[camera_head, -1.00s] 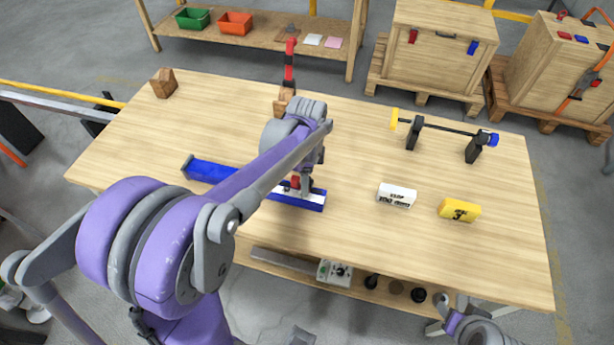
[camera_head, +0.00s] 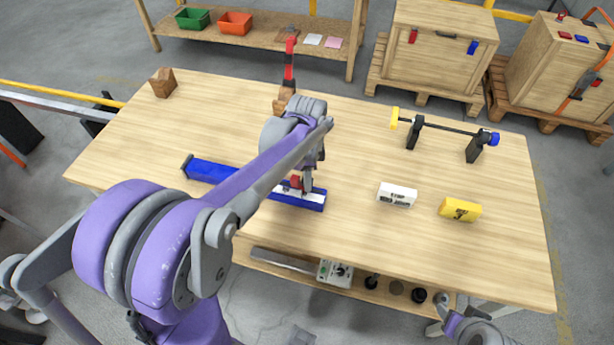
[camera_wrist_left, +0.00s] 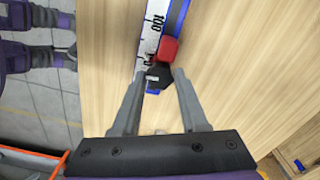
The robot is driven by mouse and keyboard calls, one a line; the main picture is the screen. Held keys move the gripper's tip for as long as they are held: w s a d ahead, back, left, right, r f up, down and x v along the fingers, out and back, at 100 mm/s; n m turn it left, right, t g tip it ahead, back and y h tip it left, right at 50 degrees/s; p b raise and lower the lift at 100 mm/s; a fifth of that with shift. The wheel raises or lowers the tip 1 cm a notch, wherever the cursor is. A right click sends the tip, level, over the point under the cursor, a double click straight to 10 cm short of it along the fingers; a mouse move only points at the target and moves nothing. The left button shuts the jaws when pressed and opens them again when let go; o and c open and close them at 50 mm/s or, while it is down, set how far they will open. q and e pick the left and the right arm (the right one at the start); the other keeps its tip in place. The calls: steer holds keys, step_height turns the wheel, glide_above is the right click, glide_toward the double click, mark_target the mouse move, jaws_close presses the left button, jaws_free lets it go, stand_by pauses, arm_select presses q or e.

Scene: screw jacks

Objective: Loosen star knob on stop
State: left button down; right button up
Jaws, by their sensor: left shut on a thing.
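A blue rail (camera_head: 210,171) with a white scale strip lies on the front left of the wooden table. A small red stop (camera_head: 296,181) sits on it toward its right end; the stop also shows in the left wrist view (camera_wrist_left: 169,49). Its black star knob (camera_wrist_left: 158,76) is at the rail's near side, between my left fingertips. My left gripper (camera_wrist_left: 159,82) is shut on this knob. In the head view my left forearm and wrist cover part of the rail and hide the knob. My right gripper (camera_head: 455,307) shows only in part at the lower right.
A white labelled block (camera_head: 397,195) and a yellow block (camera_head: 459,209) lie right of the rail. A black bar on two stands (camera_head: 445,128) is behind them. A red-and-black upright tool (camera_head: 289,65) and a wooden block (camera_head: 163,83) stand farther back. The table's right front is clear.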

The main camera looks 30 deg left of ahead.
arm_select(q)
steer(key=shift+n, duration=0.9)
steer(key=shift+c, duration=2.1)
jaws_free()
step_height(320, 180, up, 11)
steer(key=shift+p, duration=0.3)
steer(key=shift+f, duration=0.1)
